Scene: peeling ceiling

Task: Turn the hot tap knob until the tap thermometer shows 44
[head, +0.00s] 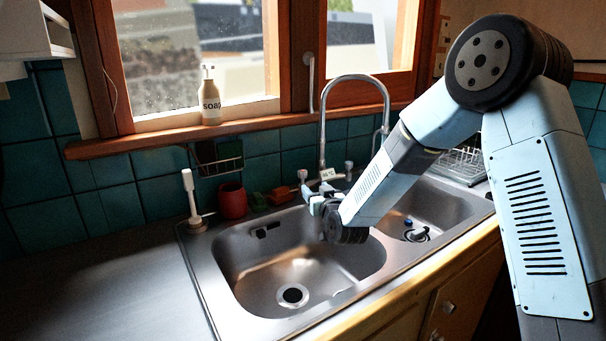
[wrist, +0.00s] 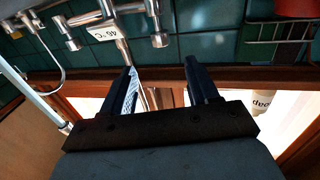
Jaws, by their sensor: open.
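The tap (head: 323,120) rises behind the double sink, with a left knob (head: 303,175) and a right knob (head: 348,167). I see no hot or cold mark. The white thermometer (head: 327,174) sits between the knobs. In the wrist view, which is upside down, the thermometer (wrist: 103,32) seems to read 46 °C. There the left knob (wrist: 158,39) is at right and the right knob (wrist: 70,43) at left. My gripper (head: 318,195) is in front of the tap, near the left knob. In the wrist view, my gripper (wrist: 160,65) is open, with nothing between its fingers.
The sink's left basin (head: 270,270) is empty, below my gripper. A soap bottle (head: 210,100) is on the sill. The left counter (head: 110,285) is clear.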

